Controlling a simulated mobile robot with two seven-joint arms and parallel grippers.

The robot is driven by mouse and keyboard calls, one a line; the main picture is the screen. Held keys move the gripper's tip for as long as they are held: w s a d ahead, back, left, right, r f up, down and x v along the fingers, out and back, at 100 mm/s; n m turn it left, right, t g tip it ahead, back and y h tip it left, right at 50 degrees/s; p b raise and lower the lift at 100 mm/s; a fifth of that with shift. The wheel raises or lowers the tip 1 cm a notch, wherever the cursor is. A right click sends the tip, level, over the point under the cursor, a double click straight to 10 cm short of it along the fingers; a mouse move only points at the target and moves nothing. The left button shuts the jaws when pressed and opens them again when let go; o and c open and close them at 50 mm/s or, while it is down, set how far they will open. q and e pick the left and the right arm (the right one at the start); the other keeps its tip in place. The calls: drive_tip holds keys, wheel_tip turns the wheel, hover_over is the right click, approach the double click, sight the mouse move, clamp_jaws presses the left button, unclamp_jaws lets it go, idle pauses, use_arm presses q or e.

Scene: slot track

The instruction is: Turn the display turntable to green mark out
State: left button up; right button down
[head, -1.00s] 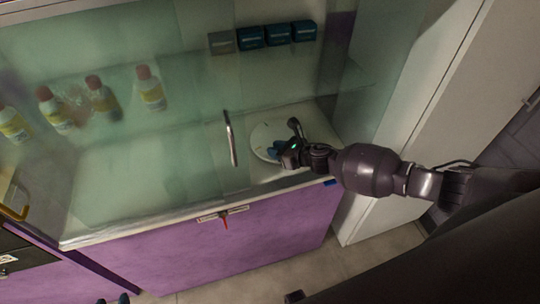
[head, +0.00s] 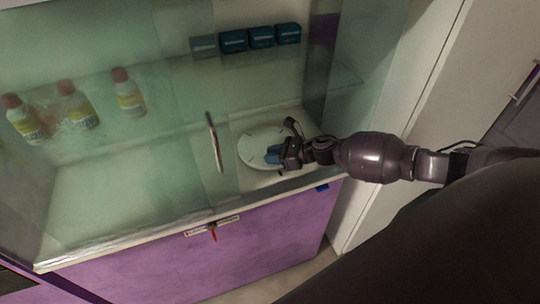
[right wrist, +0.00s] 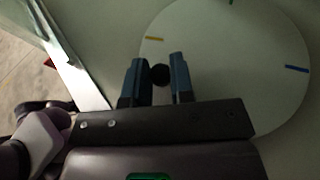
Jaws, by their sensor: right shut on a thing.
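The display turntable (head: 250,143) is a pale round disc on the cabinet floor, behind the front edge. In the right wrist view the disc (right wrist: 235,100) carries an orange mark (right wrist: 154,39) at upper left, a blue mark (right wrist: 297,69) at right and a green mark (right wrist: 232,2) at the top, cut by the picture's edge. A small dark knob (right wrist: 160,75) stands near the disc's left rim. My right gripper (head: 271,155) reaches in from the right, its blue fingers shut on the knob. The knob is hidden in the head view. My left gripper is out of view.
A glass pane with a metal handle (head: 214,142) stands left of the turntable. Several bottles (head: 127,92) and small dark boxes (head: 261,37) stand on the shelf above. A white side panel is at right.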

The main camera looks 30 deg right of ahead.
drive_tip(key=shift+a, duration=0.1)
drive_tip(key=c, duration=1)
unclamp_jaws()
drive_tip(key=shift+s+d+r, duration=0.15)
drive_tip(key=shift+s+d, duration=0.2)
drive_tip(key=shift+d, duration=0.05)
drive_tip(key=v, duration=0.9)
drive_tip(key=shift+s+d+r, duration=0.2)
drive_tip(key=shift+s+r, duration=0.05)
drive_tip(key=shift+s, duration=0.05)
